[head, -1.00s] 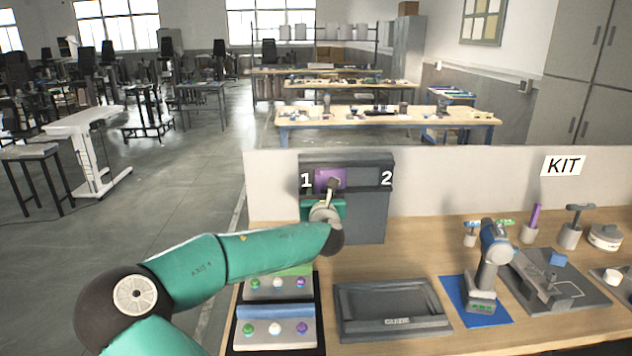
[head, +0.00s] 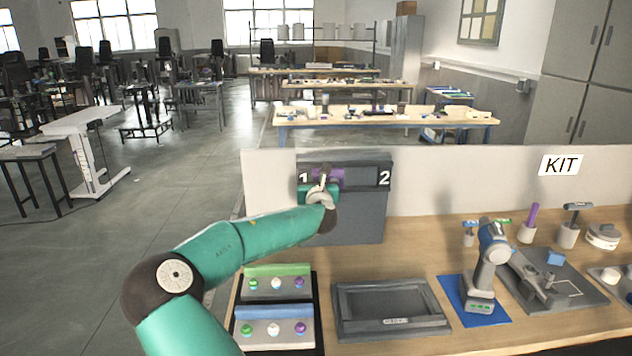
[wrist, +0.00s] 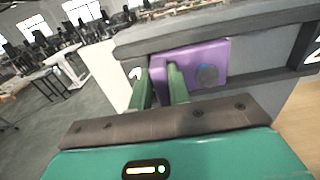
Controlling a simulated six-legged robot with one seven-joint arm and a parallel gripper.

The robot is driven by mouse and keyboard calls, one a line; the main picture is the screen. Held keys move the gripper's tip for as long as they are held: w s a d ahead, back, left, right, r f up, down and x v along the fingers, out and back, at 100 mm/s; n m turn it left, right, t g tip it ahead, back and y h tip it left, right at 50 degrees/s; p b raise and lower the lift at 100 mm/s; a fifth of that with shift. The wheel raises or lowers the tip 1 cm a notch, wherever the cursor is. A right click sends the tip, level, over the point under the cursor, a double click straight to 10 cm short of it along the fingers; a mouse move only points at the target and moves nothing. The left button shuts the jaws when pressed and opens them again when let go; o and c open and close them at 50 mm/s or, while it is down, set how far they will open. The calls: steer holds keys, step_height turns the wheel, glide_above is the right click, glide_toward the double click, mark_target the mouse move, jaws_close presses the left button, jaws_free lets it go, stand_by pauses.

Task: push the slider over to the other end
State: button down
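The slider is a purple block (head: 333,176) near the end marked 1 of a slot in the grey upright panel (head: 352,220). In the wrist view the slider (wrist: 212,56) shows a round dark knob on its front. My gripper (head: 322,184) is in front of the slider's left part. In the wrist view the green fingers of my gripper (wrist: 161,72) are a small gap apart, at the slider's left edge and left of the knob. The knob is not between them. Whether a fingertip touches the slider cannot be told.
The slot (head: 362,176) is clear to the right, towards the 2. Below on the bench are a rack with coloured knobs (head: 276,325), a grey tray (head: 390,310) and a drill (head: 487,265) on a blue mat. A low pale wall (head: 460,180) stands behind.

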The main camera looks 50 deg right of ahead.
steer(key=s+d, duration=0.7)
steer(key=s, duration=0.1)
steer(key=shift+s+d, duration=0.15)
steer(key=shift+s, duration=0.1)
steer(key=c, duration=1.3)
jaws_free()
steer(key=shift+s+d, duration=0.1)
steer(key=shift+d, duration=0.05)
steer(key=v, duration=1.3)
steer(key=shift+s+a, duration=0.1)
steer(key=shift+a, duration=0.35)
